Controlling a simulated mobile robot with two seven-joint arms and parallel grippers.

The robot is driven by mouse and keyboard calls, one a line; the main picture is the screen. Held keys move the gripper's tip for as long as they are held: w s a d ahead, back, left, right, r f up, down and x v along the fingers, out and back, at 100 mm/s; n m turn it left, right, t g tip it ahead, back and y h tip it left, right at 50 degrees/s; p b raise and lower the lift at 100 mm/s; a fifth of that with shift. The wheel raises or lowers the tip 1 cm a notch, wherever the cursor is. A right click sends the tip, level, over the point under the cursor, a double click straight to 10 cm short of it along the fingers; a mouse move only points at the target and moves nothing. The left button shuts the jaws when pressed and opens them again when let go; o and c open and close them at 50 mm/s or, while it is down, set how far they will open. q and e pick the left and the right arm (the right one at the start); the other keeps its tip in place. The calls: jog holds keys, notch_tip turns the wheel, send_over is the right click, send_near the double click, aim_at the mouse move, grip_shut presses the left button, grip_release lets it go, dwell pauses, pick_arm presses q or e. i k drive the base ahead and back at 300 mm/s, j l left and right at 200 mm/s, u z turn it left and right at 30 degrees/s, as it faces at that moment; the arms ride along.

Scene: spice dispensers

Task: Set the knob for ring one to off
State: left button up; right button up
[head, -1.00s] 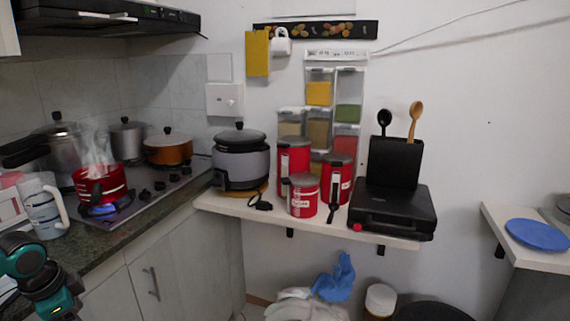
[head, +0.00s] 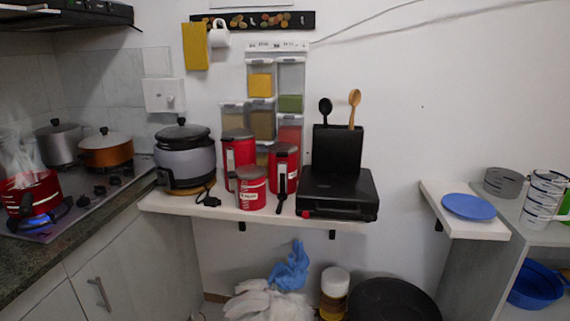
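The stove (head: 85,200) is at the left, set in the dark counter. Several small black knobs (head: 114,181) line its right side. They are too small to read their settings or tell which is ring one. A red pot (head: 30,196) sits on the front burner at the left edge, with steam above it. A blue flame (head: 61,214) shows beside the pot. A steel pot (head: 60,143) and an orange pot (head: 106,151) stand at the back of the stove. Neither gripper is in view.
A shelf (head: 210,207) right of the stove holds a rice cooker (head: 185,160), red canisters (head: 252,190) and a black grill (head: 337,192). A blue plate (head: 469,206) lies on a right-hand shelf. The dark counter edge (head: 25,252) is clear at front left.

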aim_at(83, 201)
jog(key=u, duration=1.6)
